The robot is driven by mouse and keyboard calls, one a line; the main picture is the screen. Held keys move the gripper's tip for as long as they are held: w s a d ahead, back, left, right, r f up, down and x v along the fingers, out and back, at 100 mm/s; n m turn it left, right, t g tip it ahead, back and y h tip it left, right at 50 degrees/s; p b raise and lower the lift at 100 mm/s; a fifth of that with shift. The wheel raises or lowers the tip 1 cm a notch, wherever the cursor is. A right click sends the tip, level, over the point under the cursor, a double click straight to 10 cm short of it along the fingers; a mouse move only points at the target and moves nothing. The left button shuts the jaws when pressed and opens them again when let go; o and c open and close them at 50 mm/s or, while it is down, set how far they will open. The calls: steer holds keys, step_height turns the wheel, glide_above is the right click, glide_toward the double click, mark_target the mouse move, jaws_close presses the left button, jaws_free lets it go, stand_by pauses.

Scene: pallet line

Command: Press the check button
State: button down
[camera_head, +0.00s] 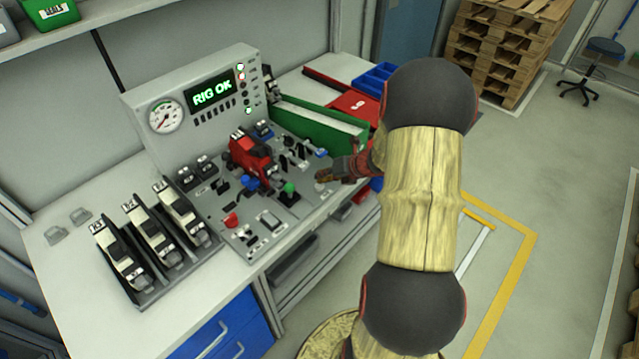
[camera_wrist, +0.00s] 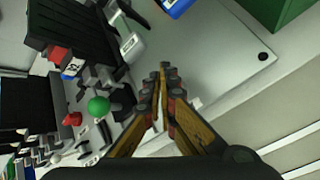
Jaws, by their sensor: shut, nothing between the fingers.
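The rig panel (camera_head: 262,222) lies on the bench, and its upright console (camera_head: 185,103) has a screen (camera_head: 212,91) reading "RIG OK". My gripper (camera_head: 322,176) is shut and empty over the panel's right edge; its closed fingertips also show in the wrist view (camera_wrist: 163,68). A pale round button (camera_head: 320,187) sits just below the fingertips in the head view; I cannot tell if they touch it. A green ball knob (camera_head: 289,187) is left of the gripper, also in the wrist view (camera_wrist: 98,107). A red button (camera_head: 231,220) is at the panel's front left. No check label is readable.
A red clamp-like fixture (camera_head: 250,155) and several levers stand on the panel left of my gripper. Several black-and-white units (camera_head: 122,262) stand in a rack at the left.

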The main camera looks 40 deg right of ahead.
steer(key=shift+r, duration=0.25)
step_height(320, 180, up, 5)
steer(key=p, duration=0.5)
stand_by(0.3)
stand_by(0.7)
